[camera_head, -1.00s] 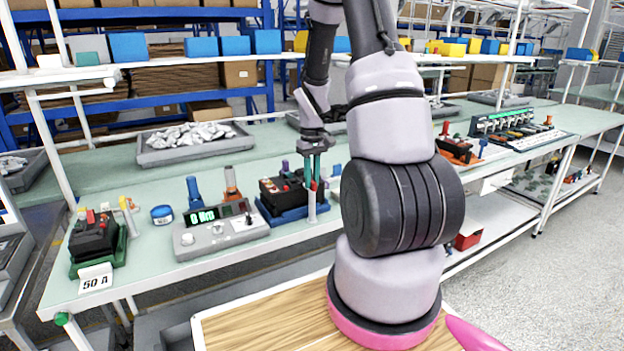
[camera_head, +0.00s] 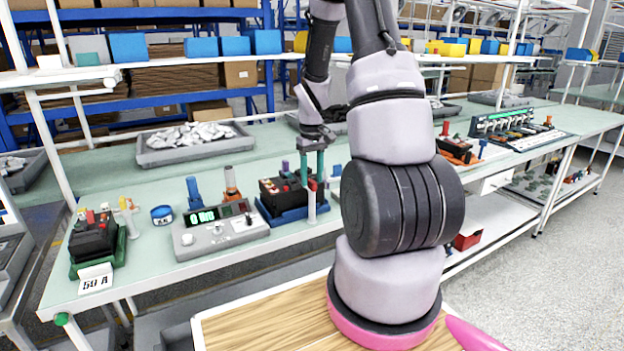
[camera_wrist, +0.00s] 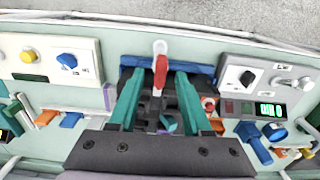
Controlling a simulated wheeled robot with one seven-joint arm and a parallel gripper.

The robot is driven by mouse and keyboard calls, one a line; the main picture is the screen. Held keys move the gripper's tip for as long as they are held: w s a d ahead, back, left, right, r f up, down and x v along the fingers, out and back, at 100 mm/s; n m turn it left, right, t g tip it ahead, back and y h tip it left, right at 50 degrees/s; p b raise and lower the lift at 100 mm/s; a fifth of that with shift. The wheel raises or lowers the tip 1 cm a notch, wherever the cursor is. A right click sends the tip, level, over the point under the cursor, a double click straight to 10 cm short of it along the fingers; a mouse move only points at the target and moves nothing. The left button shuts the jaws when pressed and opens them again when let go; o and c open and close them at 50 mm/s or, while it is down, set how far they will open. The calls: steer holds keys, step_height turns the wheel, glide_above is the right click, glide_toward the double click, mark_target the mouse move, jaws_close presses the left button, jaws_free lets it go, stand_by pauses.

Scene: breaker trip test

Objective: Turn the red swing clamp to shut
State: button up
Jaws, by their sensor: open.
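The red swing clamp (camera_wrist: 160,72) shows in the wrist view as a red arm by a pale upright post (camera_wrist: 159,47), pointing from the post toward the black breaker. The breaker (camera_head: 275,192) sits in a blue fixture (camera_head: 288,215) on the bench. My gripper (camera_wrist: 160,84) is open, with one teal finger on each side of the red arm and gaps showing between. In the head view my gripper (camera_head: 312,180) points down over the fixture's right side. The fingers partly hide the breaker, and contact with the clamp cannot be told.
A grey meter box (camera_head: 220,230) with a green display stands left of the fixture. Another breaker in a green fixture (camera_head: 112,255) is at the bench's left end, behind a "50 A" card (camera_head: 96,279). A grey tray (camera_head: 195,148) lies behind. Blue and orange posts stand close by.

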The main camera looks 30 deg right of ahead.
mark_target(312, 181)
step_height(312, 181, up, 10)
stand_by(0.3)
stand_by(0.4)
